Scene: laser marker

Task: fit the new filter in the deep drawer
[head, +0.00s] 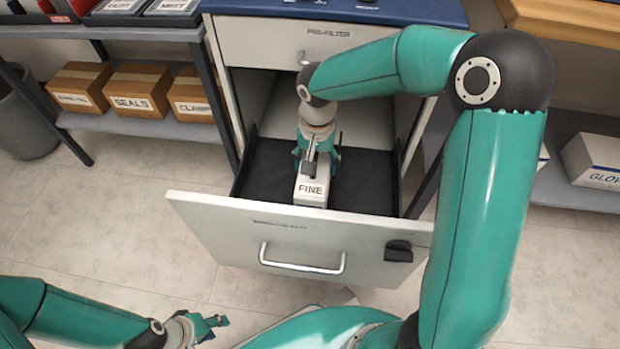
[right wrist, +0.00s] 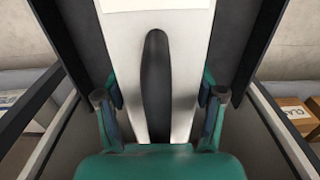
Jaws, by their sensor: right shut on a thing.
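The filter (head: 311,190), a pale grey block labelled FINE, is inside the deep drawer, low over or on its black floor; I cannot tell if it touches. The drawer (head: 215,222) is pulled open, its front with a bar handle (head: 302,262) facing me. My right gripper (head: 318,150) reaches down into the drawer and is shut on the filter. In the right wrist view the filter (right wrist: 182,75) lies between both fingers (right wrist: 160,110), with a dark slot along its middle. My left gripper (head: 207,326) is open and empty, in front of the drawer at lower left.
A black latch (head: 399,251) sits on the right of the drawer front. The closed PRE-FILTER drawer (head: 270,42) is above. Cardboard boxes (head: 138,90) stand on the left shelf and a GLOVES box (head: 595,160) on the right. The floor left of the drawer is clear.

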